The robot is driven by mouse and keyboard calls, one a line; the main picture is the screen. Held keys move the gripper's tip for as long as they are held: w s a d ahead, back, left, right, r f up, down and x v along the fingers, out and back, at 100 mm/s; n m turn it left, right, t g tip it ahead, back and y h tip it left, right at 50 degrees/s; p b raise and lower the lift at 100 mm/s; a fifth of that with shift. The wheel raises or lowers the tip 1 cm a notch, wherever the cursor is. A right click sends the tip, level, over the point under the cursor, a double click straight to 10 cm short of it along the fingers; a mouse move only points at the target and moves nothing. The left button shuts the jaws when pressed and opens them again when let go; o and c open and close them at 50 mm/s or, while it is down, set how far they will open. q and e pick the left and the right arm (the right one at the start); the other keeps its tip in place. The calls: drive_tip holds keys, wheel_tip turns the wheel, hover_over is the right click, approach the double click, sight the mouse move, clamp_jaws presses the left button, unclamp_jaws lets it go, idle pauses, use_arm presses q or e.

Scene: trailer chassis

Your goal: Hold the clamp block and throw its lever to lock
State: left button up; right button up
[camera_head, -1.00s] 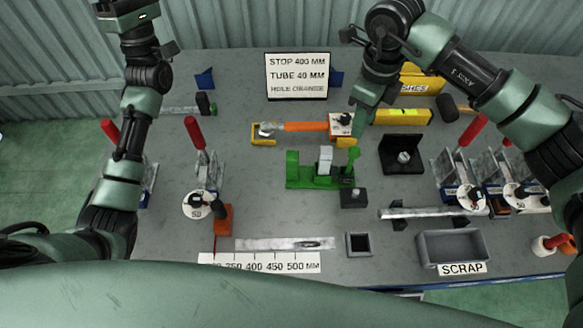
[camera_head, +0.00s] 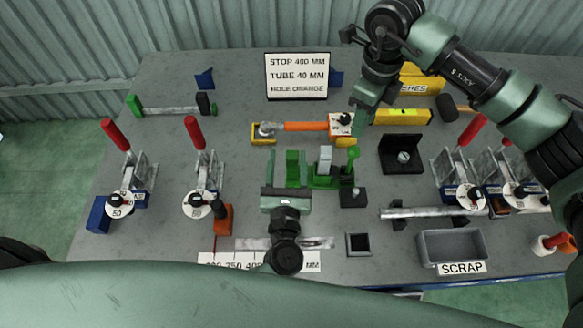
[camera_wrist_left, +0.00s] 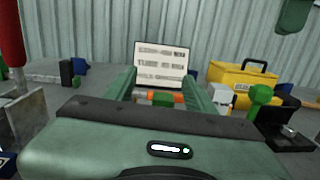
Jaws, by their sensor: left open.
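The green clamp block (camera_head: 326,182) stands mid-table, with a white piece (camera_head: 325,158) on it and a green ball-topped lever (camera_head: 353,160) standing up at its right end. My left gripper (camera_head: 292,158) is open at the block's left end, its fingers on either side of the green upright part. In the left wrist view, green of the block (camera_wrist_left: 163,99) shows between the two fingers, and the green lever knob (camera_wrist_left: 261,94) shows to the right. Contact cannot be told. My right gripper (camera_head: 358,125) hangs behind the block near a white dial piece (camera_head: 340,124); its fingers are unclear.
An orange-handled tool (camera_head: 305,126) lies behind the block. A dark block (camera_head: 353,197) stands in front of the lever. Toggle clamps with red handles (camera_head: 195,132) stand at left and right. A scrap tray (camera_head: 452,246) is front right. A sign (camera_head: 297,75) stands behind.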

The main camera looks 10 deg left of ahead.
sight(292, 173)
use_arm(q)
drive_tip(key=shift+g, duration=0.3)
drive_tip(key=f, duration=0.6)
drive_tip(key=s+d+f, duration=0.1)
drive_tip(key=f, duration=0.2)
drive_tip(key=shift+s+f, duration=0.1)
drive_tip(key=shift+f, duration=0.3)
drive_tip(key=w, duration=0.6)
drive_tip(key=shift+a+r, duration=0.15)
drive_tip(key=shift+a, duration=0.2)
drive_tip(key=shift+w+a, duration=0.15)
drive_tip(key=shift+w, duration=0.55)
clamp_jaws()
